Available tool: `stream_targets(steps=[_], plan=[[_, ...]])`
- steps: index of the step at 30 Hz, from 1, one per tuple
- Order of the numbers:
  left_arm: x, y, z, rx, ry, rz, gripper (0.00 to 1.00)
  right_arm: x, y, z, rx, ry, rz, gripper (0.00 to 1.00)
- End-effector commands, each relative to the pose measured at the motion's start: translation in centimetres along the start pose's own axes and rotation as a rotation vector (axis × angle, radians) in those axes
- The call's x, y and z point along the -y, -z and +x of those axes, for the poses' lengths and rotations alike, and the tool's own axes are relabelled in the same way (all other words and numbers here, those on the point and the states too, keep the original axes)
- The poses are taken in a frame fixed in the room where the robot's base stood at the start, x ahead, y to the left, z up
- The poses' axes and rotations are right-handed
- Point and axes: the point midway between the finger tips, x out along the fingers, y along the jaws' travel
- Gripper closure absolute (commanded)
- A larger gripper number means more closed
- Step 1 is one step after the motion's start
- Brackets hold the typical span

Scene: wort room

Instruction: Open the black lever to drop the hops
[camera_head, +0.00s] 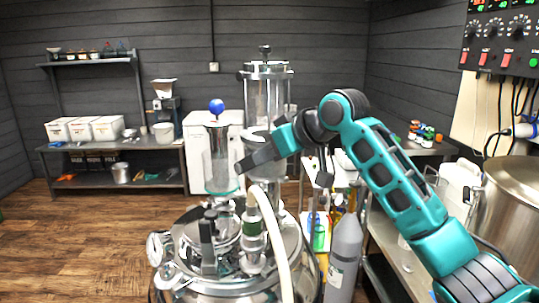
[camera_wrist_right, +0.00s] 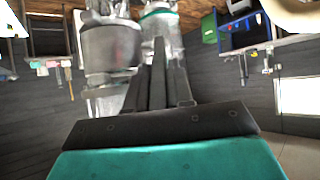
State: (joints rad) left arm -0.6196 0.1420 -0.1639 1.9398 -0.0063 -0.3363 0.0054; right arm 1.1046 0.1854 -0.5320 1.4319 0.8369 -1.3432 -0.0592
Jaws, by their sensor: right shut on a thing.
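My right gripper (camera_head: 243,166) reaches in from the right, with its dark fingers beside a clear glass cylinder (camera_head: 219,150) above the steel vessel. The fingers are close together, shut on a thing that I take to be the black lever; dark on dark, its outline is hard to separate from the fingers. In the right wrist view the gripper (camera_wrist_right: 160,58) points between the glass cylinder (camera_wrist_right: 160,24) and a steel-and-glass column (camera_wrist_right: 110,45). No hops can be made out. My left gripper is not in view.
The steel vessel (camera_head: 235,283) fills the lower middle, with black clamps (camera_head: 208,238) and a pale hose (camera_head: 277,240) on its lid. A grey gas bottle (camera_head: 343,258) stands to its right. A shelf with white bins (camera_head: 107,128) is at the back left. Wooden floor (camera_head: 90,240) is clear at left.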

Motion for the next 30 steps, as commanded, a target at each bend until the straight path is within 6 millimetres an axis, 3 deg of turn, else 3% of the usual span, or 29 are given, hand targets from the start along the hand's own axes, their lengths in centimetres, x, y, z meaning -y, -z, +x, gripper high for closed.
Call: stream_targets(steps=[8, 9, 15, 24, 30], plan=[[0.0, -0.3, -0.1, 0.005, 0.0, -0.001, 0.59, 0.0, 0.0, 0.0, -0.001, -0.001, 0.0, 1.0], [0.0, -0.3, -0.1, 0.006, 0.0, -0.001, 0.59, 0.0, 0.0, 0.0, -0.001, 0.0, 0.0, 0.76], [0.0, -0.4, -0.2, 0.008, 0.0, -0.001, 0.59, 0.0, 0.0, 0.0, -0.001, 0.0, 0.0, 0.57], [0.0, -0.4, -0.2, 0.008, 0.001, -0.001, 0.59, 0.0, 0.0, -0.4, -0.002, -0.001, -0.001, 0.57], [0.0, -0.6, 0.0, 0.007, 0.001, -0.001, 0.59, -0.1, 0.0, -3.5, -0.004, -0.003, -0.002, 0.57]])
